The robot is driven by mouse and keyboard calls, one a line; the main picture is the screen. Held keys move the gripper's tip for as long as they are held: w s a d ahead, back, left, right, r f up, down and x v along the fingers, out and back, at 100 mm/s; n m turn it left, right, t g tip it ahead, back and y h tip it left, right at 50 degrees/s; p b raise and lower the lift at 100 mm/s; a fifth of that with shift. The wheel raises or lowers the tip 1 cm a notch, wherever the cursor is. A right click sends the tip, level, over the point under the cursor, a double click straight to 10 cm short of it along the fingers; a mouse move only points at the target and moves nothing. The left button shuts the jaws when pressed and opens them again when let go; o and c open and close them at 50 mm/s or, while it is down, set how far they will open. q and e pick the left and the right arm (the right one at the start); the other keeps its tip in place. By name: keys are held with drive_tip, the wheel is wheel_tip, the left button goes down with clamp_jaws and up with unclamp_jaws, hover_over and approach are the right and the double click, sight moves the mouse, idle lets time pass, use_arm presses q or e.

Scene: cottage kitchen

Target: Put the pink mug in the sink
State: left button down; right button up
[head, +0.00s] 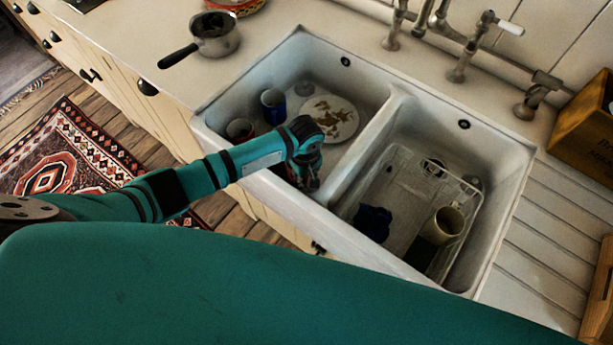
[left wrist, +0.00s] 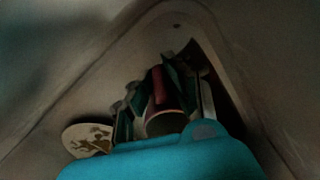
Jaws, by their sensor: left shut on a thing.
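My left gripper (head: 304,176) reaches down into the left basin of the white sink (head: 213,123), near its front wall. In the left wrist view its fingers (left wrist: 164,88) are shut on a dark pink-red mug, the pink mug (left wrist: 159,84), with the round rim facing the camera. In the head view the gripper and arm mostly hide this mug. I cannot tell whether the mug touches the basin floor. My right gripper is not in view.
The left basin also holds a blue mug (head: 273,104), a red-and-dark mug (head: 240,131) and a dirty plate (head: 331,117). The right basin has a rack (head: 396,190) with a beige mug (head: 444,226) and a dark blue item (head: 372,222). A saucepan (head: 214,37) stands on the counter.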

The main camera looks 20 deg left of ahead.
use_arm(q)
drive_tip(key=shift+f, duration=0.1)
drive_tip(key=c, duration=1.7)
unclamp_jaws()
drive_tip(key=shift+c, duration=0.2)
drive_tip(key=o, duration=0.4)
wheel_tip(320, 180, up, 12)
drive_tip(key=shift+s+r, duration=0.15)
